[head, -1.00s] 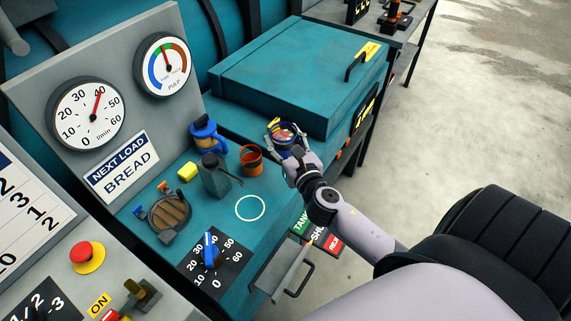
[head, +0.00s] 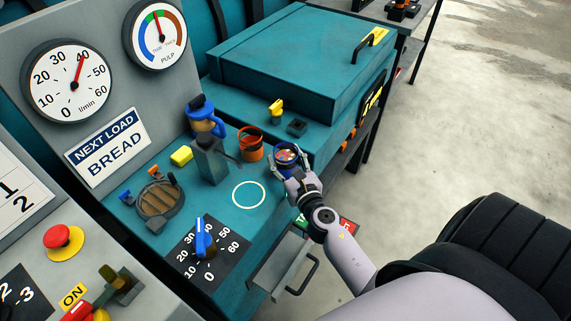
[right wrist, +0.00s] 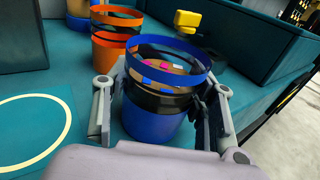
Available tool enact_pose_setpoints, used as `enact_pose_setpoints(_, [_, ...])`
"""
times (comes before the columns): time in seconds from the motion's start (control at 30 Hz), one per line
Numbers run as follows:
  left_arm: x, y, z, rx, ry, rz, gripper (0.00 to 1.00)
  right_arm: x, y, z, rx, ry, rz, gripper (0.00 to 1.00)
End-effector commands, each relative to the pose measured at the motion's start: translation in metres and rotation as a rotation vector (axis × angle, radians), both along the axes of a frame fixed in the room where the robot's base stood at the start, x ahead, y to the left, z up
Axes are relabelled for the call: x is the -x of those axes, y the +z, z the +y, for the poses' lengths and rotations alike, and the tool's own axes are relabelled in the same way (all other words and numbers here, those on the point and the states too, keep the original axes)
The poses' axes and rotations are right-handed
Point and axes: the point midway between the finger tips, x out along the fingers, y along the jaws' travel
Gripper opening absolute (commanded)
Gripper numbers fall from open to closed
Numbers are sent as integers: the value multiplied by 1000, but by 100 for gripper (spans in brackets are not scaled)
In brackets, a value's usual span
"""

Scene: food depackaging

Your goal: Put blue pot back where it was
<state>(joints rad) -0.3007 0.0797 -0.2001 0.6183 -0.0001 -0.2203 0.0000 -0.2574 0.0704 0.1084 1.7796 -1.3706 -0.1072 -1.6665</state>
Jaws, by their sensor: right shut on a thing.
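The blue pot (head: 287,156) is a small round pot with a blue rim, a dark band and colourful bits inside. My right gripper (head: 296,174) is shut on it at the right front part of the teal worktop. In the right wrist view the blue pot (right wrist: 155,115) stands upright between the two fingers, and whether its base touches the worktop cannot be told. A white ring mark (head: 249,194) lies on the worktop to the left of the pot, and nothing stands on it. My left gripper is not in view.
An orange pot (head: 251,144) stands close to the left of the blue pot. A large teal lidded box (head: 290,70) is behind. A yellow knob (head: 276,108) stands before it.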

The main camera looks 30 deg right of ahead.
Motion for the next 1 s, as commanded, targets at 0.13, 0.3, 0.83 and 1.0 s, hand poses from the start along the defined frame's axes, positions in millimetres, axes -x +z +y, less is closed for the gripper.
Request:
enact_pose_setpoints(0.13, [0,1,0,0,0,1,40,0,2,0,1,0,-1,20])
enact_pose_setpoints(0.3, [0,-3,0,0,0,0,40,0,-2,0,1,0,-1,20])
enact_pose_setpoints(0.83, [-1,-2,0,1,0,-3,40,0,-2,0,1,0,-1,72])
enact_pose_setpoints(1.0, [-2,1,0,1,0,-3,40,0,1,0,1,-1,-1,72])
